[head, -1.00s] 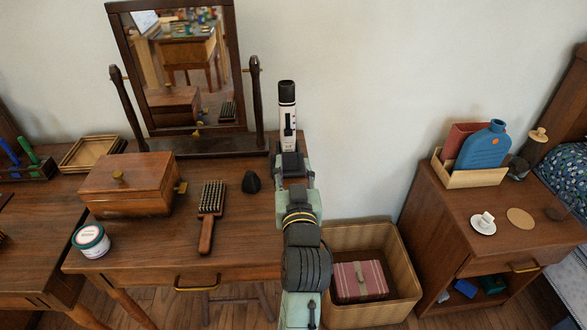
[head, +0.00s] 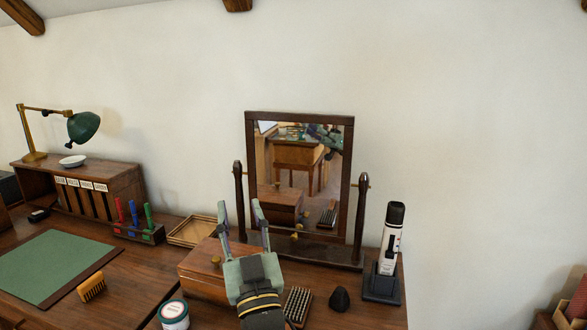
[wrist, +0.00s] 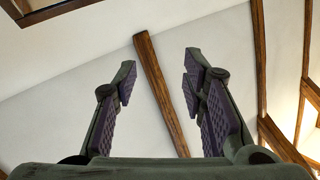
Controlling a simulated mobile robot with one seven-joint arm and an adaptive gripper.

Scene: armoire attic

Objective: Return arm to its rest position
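My gripper (head: 240,218) is raised in front of the dressing table in the head view, its two green fingers pointing up and spread apart. In the wrist view my gripper (wrist: 157,75) is open, with nothing between its purple-padded fingers. Behind it there are only the sloped white ceiling and wooden beams (wrist: 160,90). In the head view the fingers overlap the wooden box and the left part of the mirror stand.
A tilting mirror (head: 298,180), wooden box (head: 203,270), brush (head: 298,305), dark stone-like lump (head: 340,298), and white-and-black device in a stand (head: 391,240) crowd the dressing table. A jar (head: 173,315) is near the front. A desk with a green mat (head: 50,265) lies left.

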